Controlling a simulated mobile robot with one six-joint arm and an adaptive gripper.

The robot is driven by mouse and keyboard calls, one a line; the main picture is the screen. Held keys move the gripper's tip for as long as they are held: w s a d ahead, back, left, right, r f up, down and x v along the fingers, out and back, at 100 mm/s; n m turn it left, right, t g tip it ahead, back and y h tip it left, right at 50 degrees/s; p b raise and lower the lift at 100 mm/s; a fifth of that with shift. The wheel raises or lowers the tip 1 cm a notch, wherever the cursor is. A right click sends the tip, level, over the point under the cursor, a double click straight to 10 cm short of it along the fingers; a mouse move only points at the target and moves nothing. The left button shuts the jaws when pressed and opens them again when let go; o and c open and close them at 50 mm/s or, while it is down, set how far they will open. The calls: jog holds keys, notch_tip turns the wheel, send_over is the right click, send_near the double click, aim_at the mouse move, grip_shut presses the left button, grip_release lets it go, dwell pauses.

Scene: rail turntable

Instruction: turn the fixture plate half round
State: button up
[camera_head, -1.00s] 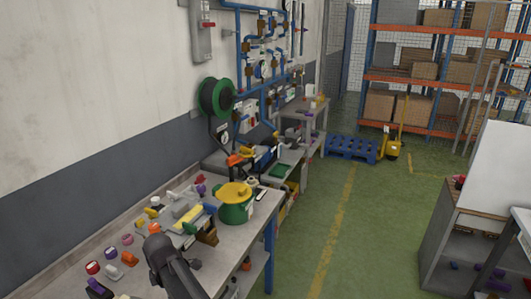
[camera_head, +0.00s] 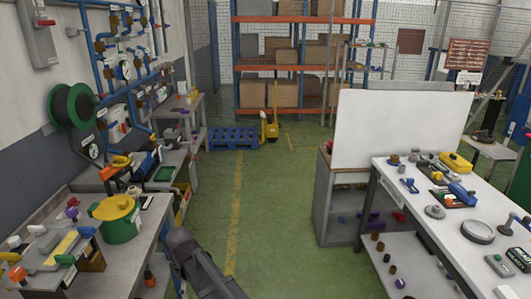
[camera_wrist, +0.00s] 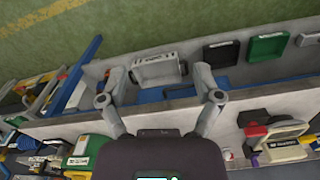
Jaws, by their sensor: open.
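My gripper (camera_wrist: 160,78) is open in the wrist view, its two fingers spread wide with nothing held between them. A small grey box (camera_wrist: 158,69) shows beyond and between the fingertips; I cannot tell how far below it lies. I cannot identify the fixture plate for certain. In the head view, a yellow round top sits on a green drum (camera_head: 119,230) on the left bench, and a flat grey disc (camera_head: 478,232) lies on the right table. My gripper is not visible in the head view, where only my dark arm shows at the bottom.
The left bench (camera_head: 143,240) is crowded with tools and parts. The white-topped table (camera_head: 448,218) at right carries several small items. A white panel (camera_head: 395,135) stands behind it. The green floor (camera_head: 275,215) between is clear, with a blue pallet (camera_head: 234,139) at the back.

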jog(key=d+f+m+b, duration=0.2)
jog(key=d+m, duration=0.6)
jog(key=d, duration=1.2)
jog(key=d+f+m+b, duration=0.2)
jog(key=d+m, duration=0.6)
jog(key=d, duration=1.2)
jog(key=shift+s+d+f, duration=0.2)
jog(key=shift+d+f, duration=0.05)
jog(key=shift+d, duration=0.1)
jog(key=c, duration=0.4)
jog(key=shift+o, duration=0.2)
jog(key=shift+a, duration=0.1)
